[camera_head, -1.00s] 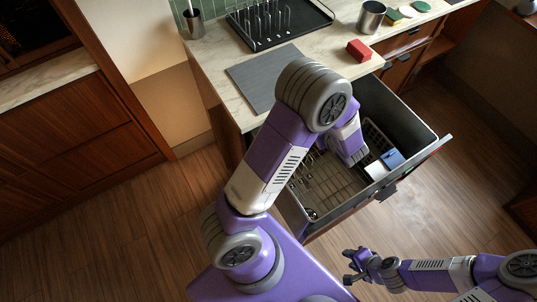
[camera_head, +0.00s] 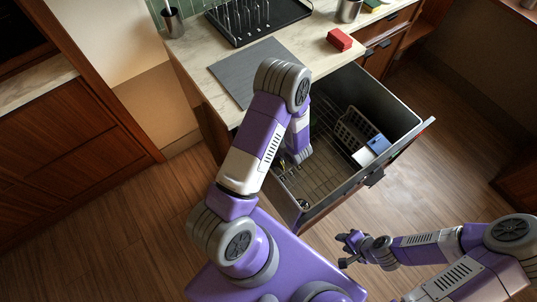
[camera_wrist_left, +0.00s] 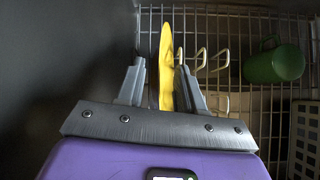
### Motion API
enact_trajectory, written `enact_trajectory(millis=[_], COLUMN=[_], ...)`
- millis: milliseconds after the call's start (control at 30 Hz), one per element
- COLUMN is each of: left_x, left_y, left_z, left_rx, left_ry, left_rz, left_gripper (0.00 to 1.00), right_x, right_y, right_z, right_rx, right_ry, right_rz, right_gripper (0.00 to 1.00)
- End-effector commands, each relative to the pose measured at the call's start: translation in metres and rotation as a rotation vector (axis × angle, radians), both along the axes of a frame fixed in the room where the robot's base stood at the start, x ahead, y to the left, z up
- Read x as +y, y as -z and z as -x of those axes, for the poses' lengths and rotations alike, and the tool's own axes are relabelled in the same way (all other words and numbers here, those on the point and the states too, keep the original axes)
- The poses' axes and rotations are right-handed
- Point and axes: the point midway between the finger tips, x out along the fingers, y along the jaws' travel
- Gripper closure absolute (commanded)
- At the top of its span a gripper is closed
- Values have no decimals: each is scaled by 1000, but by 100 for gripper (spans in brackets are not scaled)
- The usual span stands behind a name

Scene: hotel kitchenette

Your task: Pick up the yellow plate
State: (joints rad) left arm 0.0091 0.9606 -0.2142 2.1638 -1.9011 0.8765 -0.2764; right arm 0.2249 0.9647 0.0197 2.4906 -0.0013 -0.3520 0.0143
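The yellow plate (camera_wrist_left: 166,50) stands on edge in the wire rack, seen nearly edge-on in the left wrist view. My left gripper (camera_wrist_left: 161,72) is open, pointing down into the drawer, with the plate's lower part in line between its fingers. Gaps show on both sides of the plate. In the head view the left arm reaches into the drawer and hides both its gripper and the plate. My right gripper (camera_head: 347,249) is open and empty, over the floor in front of the drawer.
The pulled-out drawer (camera_head: 402,142) holds a wire rack (camera_wrist_left: 228,22), a white basket (camera_head: 349,131) and a blue-and-white item (camera_head: 377,146). A green mug (camera_wrist_left: 275,64) lies right of the plate. The counter above carries a grey mat (camera_head: 233,77), red block (camera_head: 339,39) and black dish rack (camera_head: 276,14).

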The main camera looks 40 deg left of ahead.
Motion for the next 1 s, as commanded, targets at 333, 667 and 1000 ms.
enact_trajectory(millis=[333, 667, 1000], left_x=[0, 0, 0], left_y=[-1, -1, -1], left_z=[0, 0, 0], left_rx=[0, 0, 2], left_ry=[0, 1, 1], left_rz=[-1, -1, -2], left_gripper=[95, 100, 100], right_x=[0, 0, 0], right_y=[0, 0, 0], right_z=[0, 0, 0], right_rx=[0, 0, 0], right_ry=[0, 0, 0], right_rz=[0, 0, 0], right_gripper=[62, 62, 62])
